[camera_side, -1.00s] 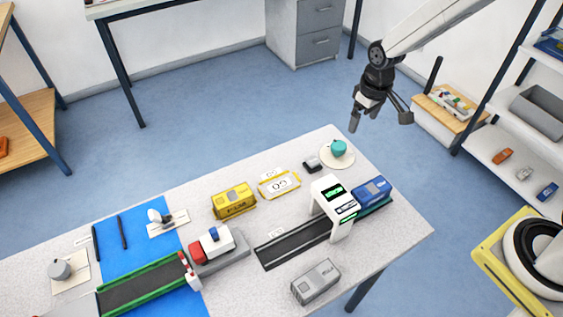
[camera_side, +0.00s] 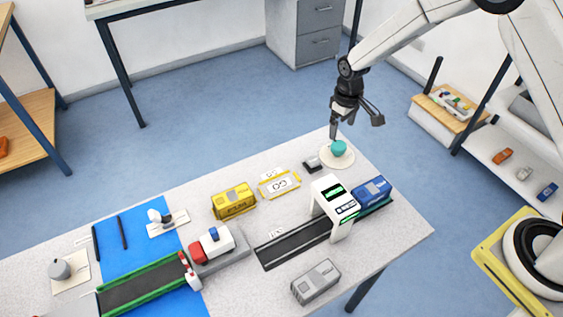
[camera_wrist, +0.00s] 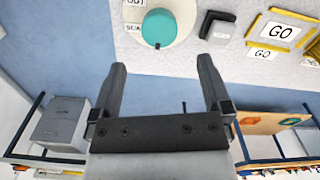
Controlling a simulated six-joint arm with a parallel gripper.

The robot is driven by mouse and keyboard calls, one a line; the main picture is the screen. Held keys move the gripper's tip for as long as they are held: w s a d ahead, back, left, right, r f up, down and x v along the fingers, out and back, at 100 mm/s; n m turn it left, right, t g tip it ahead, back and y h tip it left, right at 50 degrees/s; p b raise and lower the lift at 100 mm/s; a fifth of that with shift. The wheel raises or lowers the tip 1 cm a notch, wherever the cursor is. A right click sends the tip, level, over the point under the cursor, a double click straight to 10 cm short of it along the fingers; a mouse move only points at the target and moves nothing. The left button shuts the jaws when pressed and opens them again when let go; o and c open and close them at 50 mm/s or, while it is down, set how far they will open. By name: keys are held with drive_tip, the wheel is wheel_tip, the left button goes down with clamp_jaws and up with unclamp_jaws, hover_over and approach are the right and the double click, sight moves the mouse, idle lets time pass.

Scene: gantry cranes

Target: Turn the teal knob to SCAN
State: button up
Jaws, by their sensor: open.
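The teal knob (camera_side: 338,148) sits on a round pale dial plate (camera_side: 339,161) near the far right corner of the table. In the wrist view the knob (camera_wrist: 159,28) shows a dark mark on its lower edge. A partly cut-off label that seems to read SCAN (camera_wrist: 133,28) is to its left, and one ending in "UT" is above it. My gripper (camera_side: 354,129) is open and empty, beside and above the knob. In the wrist view the fingertips of my gripper (camera_wrist: 162,62) are apart, with the knob beyond them; I see no contact.
A small dark-grey block (camera_side: 312,164) stands just left of the dial plate. The white scanner arch (camera_side: 334,207) and a blue container (camera_side: 372,191) stand in front of it.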

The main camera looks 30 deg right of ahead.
sight(339, 144)
drive_tip(key=shift+f, duration=3.35)
drive_tip(key=c, duration=1.3)
drive_tip(key=shift+m, duration=0.4)
drive_tip(key=m, duration=1.1)
